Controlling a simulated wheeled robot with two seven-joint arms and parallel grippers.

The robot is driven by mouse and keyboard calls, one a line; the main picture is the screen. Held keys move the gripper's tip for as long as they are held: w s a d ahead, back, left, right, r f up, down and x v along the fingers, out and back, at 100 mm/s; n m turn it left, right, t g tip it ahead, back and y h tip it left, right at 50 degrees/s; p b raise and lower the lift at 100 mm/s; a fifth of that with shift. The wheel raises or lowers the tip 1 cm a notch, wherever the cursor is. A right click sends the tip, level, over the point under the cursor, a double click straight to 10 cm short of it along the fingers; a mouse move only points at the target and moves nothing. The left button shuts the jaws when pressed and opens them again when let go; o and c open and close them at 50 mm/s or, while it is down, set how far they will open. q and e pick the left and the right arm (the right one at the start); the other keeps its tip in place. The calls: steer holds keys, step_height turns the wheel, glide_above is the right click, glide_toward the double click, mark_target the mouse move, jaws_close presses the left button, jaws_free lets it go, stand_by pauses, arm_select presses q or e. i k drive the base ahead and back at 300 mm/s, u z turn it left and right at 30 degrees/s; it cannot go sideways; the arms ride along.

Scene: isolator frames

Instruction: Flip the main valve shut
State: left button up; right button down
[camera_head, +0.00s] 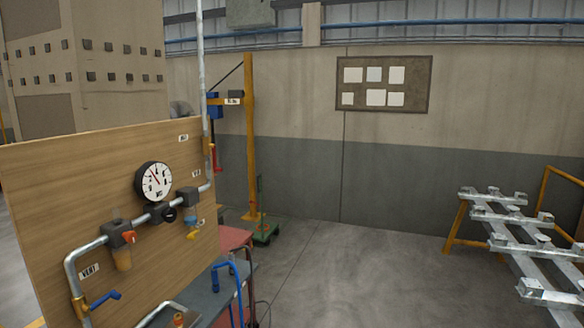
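A wooden panel (60,200) on the left carries a metal pipe run with a round white gauge (153,182). A blue lever (105,298) sits on the pipe at lower left, by a label reading VENT (89,272). A red handle (213,157) shows by the vertical pipe (201,75) at the panel's right edge. The other labels are too small to read, so I cannot tell which handle is the main valve or its state. Neither gripper is in view.
A dark bench top (207,300) with a blue tubular frame stands beside the panel's lower right. A yellow post (250,140) stands behind it. A metal rack (530,250) stands at right. The middle floor (350,275) is clear.

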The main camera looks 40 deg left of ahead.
mark_target(213, 146)
steer(key=u, duration=0.2)
steer(key=i, duration=1.95)
steer(key=u, duration=1.8)
steer(key=i, duration=0.9)
steer(key=u, duration=0.95)
